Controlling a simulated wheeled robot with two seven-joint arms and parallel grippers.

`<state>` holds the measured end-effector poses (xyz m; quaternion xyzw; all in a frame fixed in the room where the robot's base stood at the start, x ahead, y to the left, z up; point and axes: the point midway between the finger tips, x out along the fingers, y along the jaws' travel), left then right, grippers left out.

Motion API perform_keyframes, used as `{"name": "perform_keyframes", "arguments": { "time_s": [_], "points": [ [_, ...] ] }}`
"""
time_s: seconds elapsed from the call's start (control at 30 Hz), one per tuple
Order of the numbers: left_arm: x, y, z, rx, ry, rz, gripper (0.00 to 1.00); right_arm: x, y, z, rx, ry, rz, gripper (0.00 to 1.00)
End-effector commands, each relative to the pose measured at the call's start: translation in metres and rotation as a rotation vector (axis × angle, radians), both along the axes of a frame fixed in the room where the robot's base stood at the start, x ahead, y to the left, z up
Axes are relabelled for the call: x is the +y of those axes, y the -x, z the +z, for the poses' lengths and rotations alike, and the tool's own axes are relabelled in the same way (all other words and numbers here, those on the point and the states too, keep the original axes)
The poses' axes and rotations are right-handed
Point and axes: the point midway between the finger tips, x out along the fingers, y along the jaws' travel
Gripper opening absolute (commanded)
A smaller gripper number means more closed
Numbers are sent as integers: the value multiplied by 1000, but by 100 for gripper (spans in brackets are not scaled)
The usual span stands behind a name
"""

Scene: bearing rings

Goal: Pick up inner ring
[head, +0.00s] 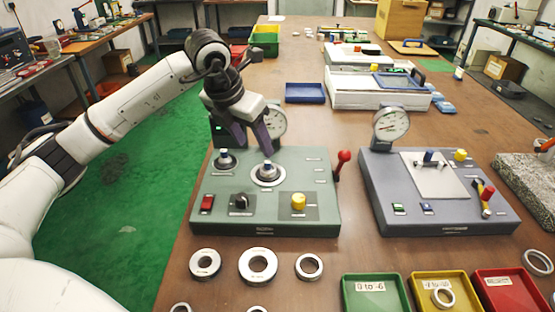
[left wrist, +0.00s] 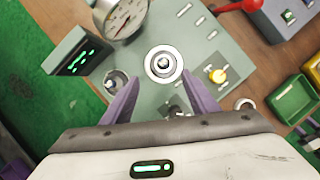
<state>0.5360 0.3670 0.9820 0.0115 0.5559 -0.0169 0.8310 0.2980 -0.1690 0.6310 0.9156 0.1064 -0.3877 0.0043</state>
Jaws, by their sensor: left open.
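A metal ring (head: 268,177) sits around the blue-tipped post on the green-grey gauge station (head: 320,190); it also shows in the left wrist view (left wrist: 163,74). I take it as the inner ring, but cannot tell for sure. My left gripper (head: 254,140) is open and empty, pointing down above the station, just behind and above this ring. In the left wrist view the purple fingers (left wrist: 160,92) stand apart, with the ring centred beyond them. A smaller post with a dark collar (head: 225,160) stands to the left. My right gripper is not in view.
Several loose rings (head: 258,265) lie in front of the station. Green (head: 347,300), yellow (head: 418,300) and red (head: 490,300) trays stand front right; the yellow one holds a ring. A dial gauge (head: 277,120) rises close behind the gripper. A red-knobbed lever (head: 342,158) stands at right.

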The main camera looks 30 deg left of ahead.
Motion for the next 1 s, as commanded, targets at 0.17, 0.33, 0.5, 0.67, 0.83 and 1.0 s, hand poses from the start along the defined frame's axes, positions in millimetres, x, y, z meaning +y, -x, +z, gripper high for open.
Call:
{"name": "perform_keyframes", "arguments": {
  "time_s": [0.17,0.33,0.5,0.67,0.83,1.0],
  "points": [
    [-1,-10,-26,4,-2,2,54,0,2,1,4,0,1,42],
    [-1,-16,-41,2,-1,-1,54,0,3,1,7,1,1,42],
    [-6,-23,-57,5,0,-1,54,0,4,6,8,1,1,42],
    [-10,-33,-79,4,2,-1,54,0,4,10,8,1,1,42],
    [-9,-37,-89,0,-1,-2,54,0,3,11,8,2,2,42],
    [-9,-37,-89,0,-1,-2,54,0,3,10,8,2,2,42]
  ]
}}
